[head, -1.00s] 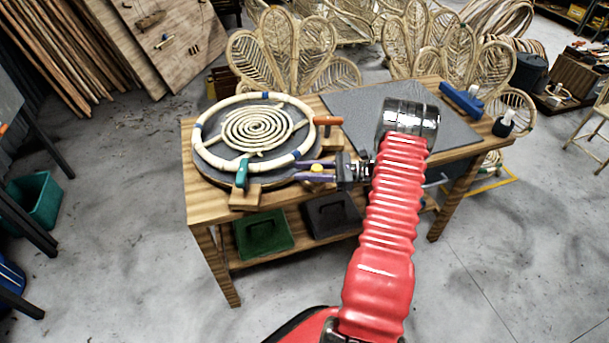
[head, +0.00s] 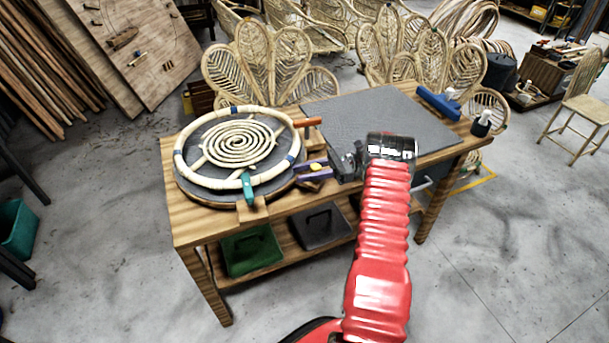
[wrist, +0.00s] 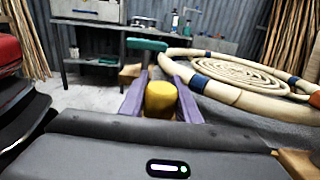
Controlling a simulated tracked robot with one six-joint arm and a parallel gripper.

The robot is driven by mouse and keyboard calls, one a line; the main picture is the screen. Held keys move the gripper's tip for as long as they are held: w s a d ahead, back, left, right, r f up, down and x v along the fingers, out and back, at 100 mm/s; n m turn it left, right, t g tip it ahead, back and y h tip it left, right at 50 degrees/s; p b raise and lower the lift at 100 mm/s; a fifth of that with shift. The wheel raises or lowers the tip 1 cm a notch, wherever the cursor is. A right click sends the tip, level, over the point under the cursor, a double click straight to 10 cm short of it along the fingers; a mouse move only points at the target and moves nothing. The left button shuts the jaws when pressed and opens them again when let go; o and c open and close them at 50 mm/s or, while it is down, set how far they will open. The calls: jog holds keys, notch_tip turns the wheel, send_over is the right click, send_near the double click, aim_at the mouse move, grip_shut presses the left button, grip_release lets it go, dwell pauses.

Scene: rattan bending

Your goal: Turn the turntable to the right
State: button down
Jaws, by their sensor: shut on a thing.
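The round dark turntable (head: 283,182) sits on the left of the wooden workbench. It carries a pale rattan hoop (head: 222,184) with blue bands and a rattan spiral (head: 240,142) inside. A green-handled clamp (head: 248,187) is at its near edge and an orange-handled one (head: 308,122) at its right. My gripper (head: 314,168) is at the turntable's right front edge, its purple fingers shut on a yellow knob (wrist: 160,98). In the wrist view the knob lies between both fingers, the hoop (wrist: 225,90) just to the right. The knob's base is hidden.
A grey mat (head: 385,120) covers the bench's right part, with a blue tool (head: 438,103) at its far right edge. A green tray (head: 252,250) and a dark tray (head: 320,226) are on the lower shelf. Rattan chairs stand behind. The floor in front is clear.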

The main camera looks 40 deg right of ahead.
jog(key=shift+w+a+r, duration=0.1)
jog(key=shift+w+a, duration=0.05)
jog(key=shift+w, duration=0.15)
jog(key=c, duration=1.7)
grip_release()
jog(key=o, duration=0.4)
jog(key=shift+c, duration=0.2)
jog(key=shift+s, duration=0.1)
notch_tip(320, 180, up, 10)
